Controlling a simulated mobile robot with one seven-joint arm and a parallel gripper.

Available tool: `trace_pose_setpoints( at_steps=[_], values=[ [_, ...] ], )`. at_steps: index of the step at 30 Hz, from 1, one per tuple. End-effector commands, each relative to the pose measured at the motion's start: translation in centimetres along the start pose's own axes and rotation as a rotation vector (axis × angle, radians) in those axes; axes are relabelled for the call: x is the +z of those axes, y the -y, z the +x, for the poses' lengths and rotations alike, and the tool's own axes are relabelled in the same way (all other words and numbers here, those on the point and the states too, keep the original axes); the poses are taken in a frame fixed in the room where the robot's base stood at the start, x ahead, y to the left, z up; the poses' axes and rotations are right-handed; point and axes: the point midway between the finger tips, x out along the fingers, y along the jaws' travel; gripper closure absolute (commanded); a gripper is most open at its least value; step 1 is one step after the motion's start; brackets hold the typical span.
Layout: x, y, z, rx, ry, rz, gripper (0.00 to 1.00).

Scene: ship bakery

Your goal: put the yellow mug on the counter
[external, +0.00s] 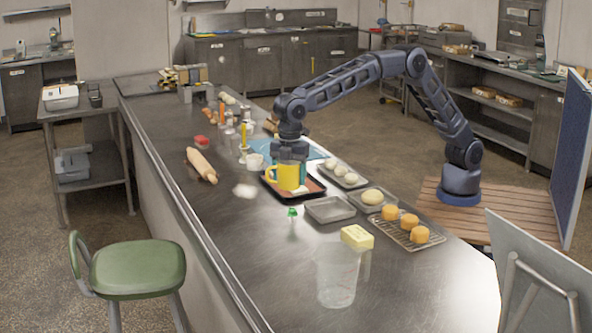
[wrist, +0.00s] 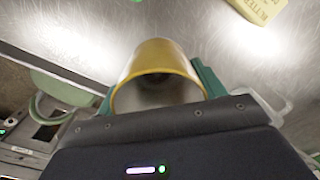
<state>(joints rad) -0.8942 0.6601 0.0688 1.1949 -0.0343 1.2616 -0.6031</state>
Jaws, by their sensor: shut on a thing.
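The yellow mug (external: 288,177) is in my gripper, over or on the dark tray with an orange-brown rim (external: 316,191) on the counter (external: 262,232). I cannot tell whether its base touches the tray. Its handle points left in the external view. My gripper (external: 291,170) comes down from above and is shut on the mug. In the wrist view, the green fingers (wrist: 157,84) lie on both sides of the mug (wrist: 158,55), whose open mouth faces the camera. The far side of the mug is hidden.
An empty metal pan (external: 330,209), a butter block (external: 357,236) and a clear measuring jug (external: 337,275) are nearer. The counter's near-left part is bare.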

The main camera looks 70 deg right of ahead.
Motion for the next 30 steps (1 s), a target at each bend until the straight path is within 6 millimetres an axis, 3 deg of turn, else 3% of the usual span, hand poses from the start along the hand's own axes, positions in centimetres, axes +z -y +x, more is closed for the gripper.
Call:
trace_pose_setpoints(
  at_steps=[30],
  values=[
    [13.0,-3.6,-7.8,0.047,-0.039,0.225,0.66]
  ],
)
